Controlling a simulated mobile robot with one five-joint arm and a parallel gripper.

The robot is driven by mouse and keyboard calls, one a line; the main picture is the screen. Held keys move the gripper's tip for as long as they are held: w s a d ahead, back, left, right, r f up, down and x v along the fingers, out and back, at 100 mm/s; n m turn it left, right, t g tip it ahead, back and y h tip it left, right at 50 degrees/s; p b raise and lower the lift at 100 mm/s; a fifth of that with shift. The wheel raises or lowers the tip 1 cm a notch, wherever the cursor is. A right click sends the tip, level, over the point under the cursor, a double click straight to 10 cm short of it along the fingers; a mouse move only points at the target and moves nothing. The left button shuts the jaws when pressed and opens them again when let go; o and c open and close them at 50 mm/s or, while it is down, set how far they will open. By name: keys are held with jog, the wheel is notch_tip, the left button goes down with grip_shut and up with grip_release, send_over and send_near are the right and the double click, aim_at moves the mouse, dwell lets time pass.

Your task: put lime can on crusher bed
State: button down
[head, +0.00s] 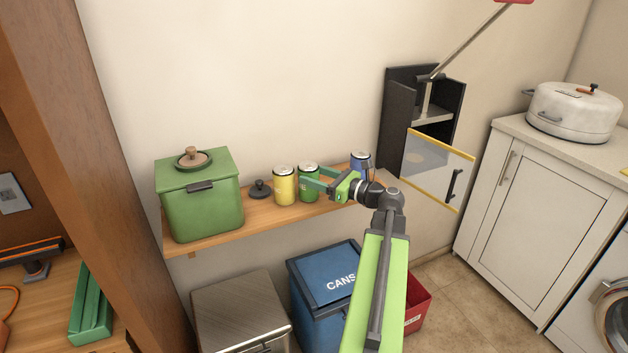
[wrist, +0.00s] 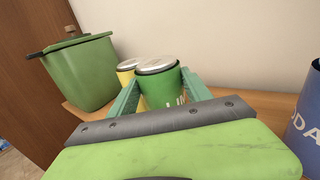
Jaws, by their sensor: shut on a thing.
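The green lime can (head: 307,183) stands upright on the wooden shelf, just right of a yellow can (head: 284,186). My gripper (head: 311,183) reaches in from the right and is shut on the lime can. In the wrist view the lime can (wrist: 158,86) sits between the two green fingers, and its lower part is hidden by my gripper. The crusher is the dark wall-mounted box (head: 397,110) with a long lever (head: 470,45). Its bed (head: 434,115) is the grey plate inside, and its clear yellow-edged door (head: 440,165) hangs at the front.
A blue can (head: 360,162) stands right of my gripper, partly behind my arm. A green lidded bin (head: 200,205) and a small dark knobbed object (head: 260,189) are on the shelf's left. A blue CANS bin (head: 320,285) and a red bin (head: 418,300) are below.

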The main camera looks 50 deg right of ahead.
aim_at(315, 167)
notch_tip(315, 167, up, 4)
jog(key=p, duration=0.3)
jog(key=shift+r+p, duration=0.2)
jog(key=shift+p, duration=0.2)
jog(key=s+d+r+p, duration=0.6)
jog(key=s, duration=0.3)
jog(key=shift+s+d, duration=0.3)
jog(key=shift+d, duration=0.05)
